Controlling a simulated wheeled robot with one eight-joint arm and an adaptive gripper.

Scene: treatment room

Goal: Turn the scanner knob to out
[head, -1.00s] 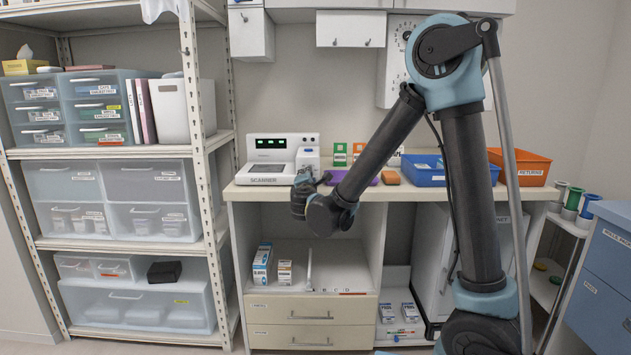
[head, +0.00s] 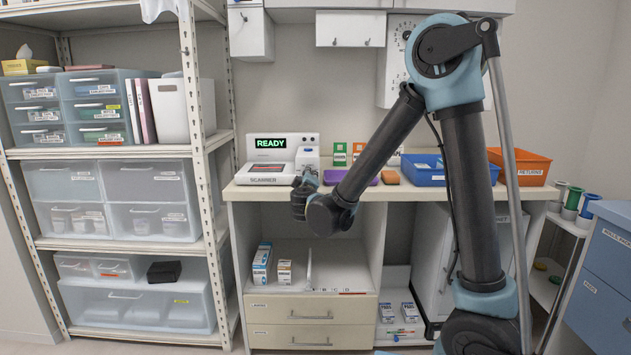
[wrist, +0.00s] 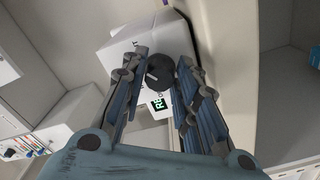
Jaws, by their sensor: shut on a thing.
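The scanner (head: 262,181) is a white device on the counter, and its black display (head: 270,142) reads READY in green. Its dark round knob (wrist: 160,72) shows in the wrist view with a pale pointer line on its face. My gripper (head: 304,192) is at the front right of the scanner in the head view and covers the knob there. In the wrist view my gripper (wrist: 162,76) has one finger on each side of the knob and is shut on it. The markings around the knob are too small or hidden to read.
Blue (head: 424,177) and orange (head: 530,169) bins stand farther right. A metal shelf post (head: 196,110) rises to the left. Boxes (head: 262,265) stand in the open compartment below.

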